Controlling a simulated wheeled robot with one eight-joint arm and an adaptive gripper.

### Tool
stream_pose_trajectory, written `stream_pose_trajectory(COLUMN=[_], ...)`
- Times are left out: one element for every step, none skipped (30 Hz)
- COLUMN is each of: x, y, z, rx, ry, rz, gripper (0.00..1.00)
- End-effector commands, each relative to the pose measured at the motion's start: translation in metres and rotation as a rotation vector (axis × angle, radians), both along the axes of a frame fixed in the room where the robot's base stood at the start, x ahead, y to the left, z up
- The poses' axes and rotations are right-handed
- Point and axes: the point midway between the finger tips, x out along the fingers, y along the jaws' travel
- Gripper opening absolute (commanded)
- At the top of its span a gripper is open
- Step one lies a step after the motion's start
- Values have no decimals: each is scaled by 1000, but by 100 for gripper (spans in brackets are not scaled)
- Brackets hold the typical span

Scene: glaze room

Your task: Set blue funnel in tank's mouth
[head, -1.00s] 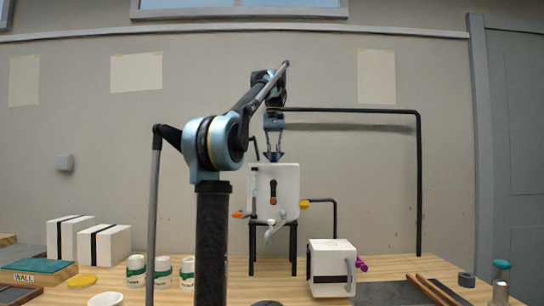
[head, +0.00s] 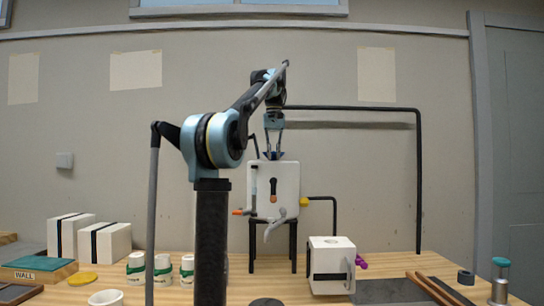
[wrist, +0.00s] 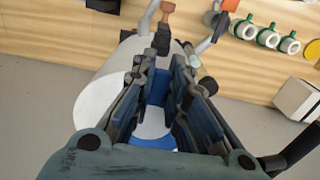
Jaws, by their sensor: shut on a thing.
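The tank (head: 285,184) is a white upright vessel on a dark stand, with a dark gauge strip and taps on its front. Its white side also shows in the wrist view (wrist: 105,98). My gripper (head: 273,147) points down over the tank's top and is shut on the blue funnel (head: 273,156). The funnel's dark blue cone shows just at the tank's top edge. In the wrist view, blue parts of the funnel (wrist: 152,142) show between my fingers. The tank's mouth and the funnel's spout are hidden, so I cannot tell how far the spout is in.
A black pipe (head: 418,180) arches from behind my arm down to the right. An orange tap (head: 238,212) and a yellow knob (head: 304,202) stick out beside the tank. A white box (head: 325,250) stands in front to the right. Several cups (head: 162,265) stand left.

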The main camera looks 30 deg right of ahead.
Motion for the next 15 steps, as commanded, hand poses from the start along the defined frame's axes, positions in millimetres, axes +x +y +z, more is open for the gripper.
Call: stream_pose_trajectory(x=[0, 0, 0, 0, 0, 0, 0, 0, 0, 0, 0, 0, 0, 0, 0], y=[0, 0, 0, 0, 0, 0, 0, 0, 0, 0, 0, 0, 0, 0, 0], z=[0, 0, 0, 0, 0, 0, 0, 0, 0, 0, 0, 0, 0, 0, 0], rx=[0, 0, 0, 0, 0, 0, 0, 0, 0, 0, 0, 0, 0, 0, 0], ry=[0, 0, 0, 0, 0, 0, 0, 0, 0, 0, 0, 0, 0, 0, 0], rz=[0, 0, 0, 0, 0, 0, 0, 0, 0, 0, 0, 0, 0, 0, 0], gripper=[0, 0, 0, 0, 0, 23, 30, 36, 37, 37, 37, 37, 37, 37, 37])
